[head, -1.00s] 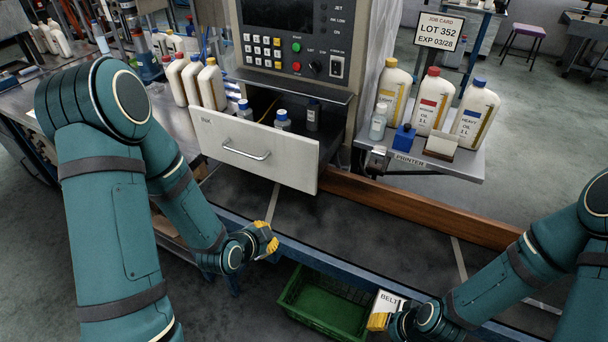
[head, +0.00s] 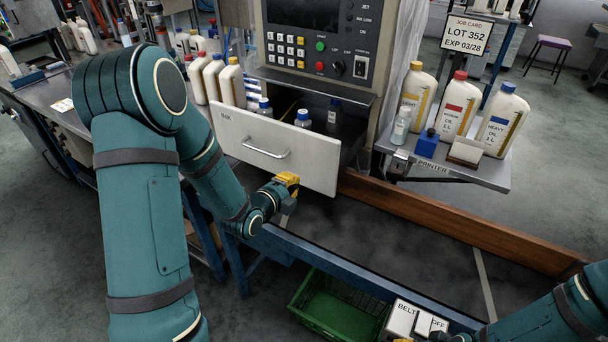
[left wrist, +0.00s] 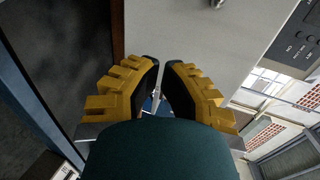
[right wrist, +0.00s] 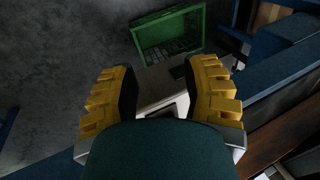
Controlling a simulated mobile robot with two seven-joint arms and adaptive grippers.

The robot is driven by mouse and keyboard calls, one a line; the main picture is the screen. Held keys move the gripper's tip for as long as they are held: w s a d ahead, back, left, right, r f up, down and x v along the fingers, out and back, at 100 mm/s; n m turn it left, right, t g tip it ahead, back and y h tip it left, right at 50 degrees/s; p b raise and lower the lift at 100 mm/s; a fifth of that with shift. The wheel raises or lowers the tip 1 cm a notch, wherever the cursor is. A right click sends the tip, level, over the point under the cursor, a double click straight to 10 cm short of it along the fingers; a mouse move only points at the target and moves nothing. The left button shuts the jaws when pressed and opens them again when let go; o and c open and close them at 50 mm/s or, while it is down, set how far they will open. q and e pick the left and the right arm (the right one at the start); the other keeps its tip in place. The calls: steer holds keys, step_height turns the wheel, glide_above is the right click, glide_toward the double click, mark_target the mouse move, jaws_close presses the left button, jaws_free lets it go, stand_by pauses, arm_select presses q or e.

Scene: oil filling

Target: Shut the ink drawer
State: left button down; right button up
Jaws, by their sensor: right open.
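The ink drawer (head: 285,165) is a white front marked INK with a metal bar handle (head: 266,152). It stands pulled out below the control panel, with several blue-capped bottles (head: 303,118) inside. My left gripper (head: 288,180) is in front of the drawer's lower edge, below and right of the handle, apparently not touching. In the left wrist view its fingertips (left wrist: 163,66) are nearly together with nothing between them, and the pale drawer front (left wrist: 215,45) lies beyond. My right gripper (right wrist: 160,75) is open over the belt switch box (head: 412,318); in the head view it is mostly cut off.
White bottles (head: 230,85) stand left of the cabinet. A conveyor belt (head: 400,225) with a blue rail runs below the drawer. A green crate (head: 335,305) is on the floor.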

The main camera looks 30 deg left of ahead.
mark_target(307, 170)
arm_select(q)
steer(key=x, duration=0.4)
steer(key=r+x, duration=0.1)
steer(key=x, duration=0.1)
steer(key=shift+w, duration=0.35)
steer(key=shift+f, duration=0.1)
